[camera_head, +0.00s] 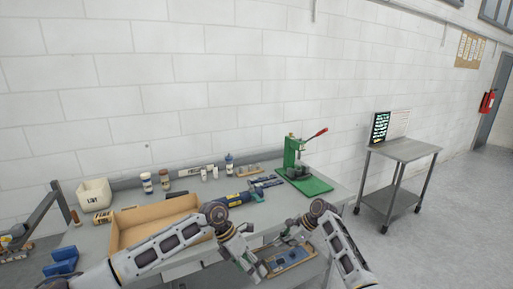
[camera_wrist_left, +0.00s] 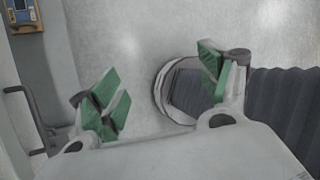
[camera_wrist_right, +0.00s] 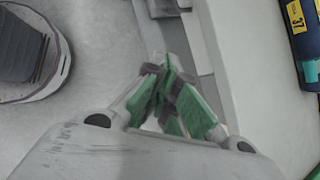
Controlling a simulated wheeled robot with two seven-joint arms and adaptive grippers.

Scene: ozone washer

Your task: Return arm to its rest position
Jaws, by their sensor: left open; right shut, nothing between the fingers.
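My left arm comes in from the left over the front of the workbench (camera_head: 90,238), and its gripper (camera_head: 250,262) hangs low near the bench's front edge. In the left wrist view the left gripper (camera_wrist_left: 160,85) has its green pads wide apart, with nothing between them but floor and a round grey part behind. My right arm comes in from the lower right. Its gripper (camera_head: 287,238) is a little above and right of the left one. In the right wrist view the right gripper (camera_wrist_right: 170,92) has its green pads together and holds nothing.
A cardboard tray (camera_head: 118,240) lies beside my left arm. A blue tool (camera_head: 240,199) and a green press (camera_head: 295,172) with a red handle stand farther back.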

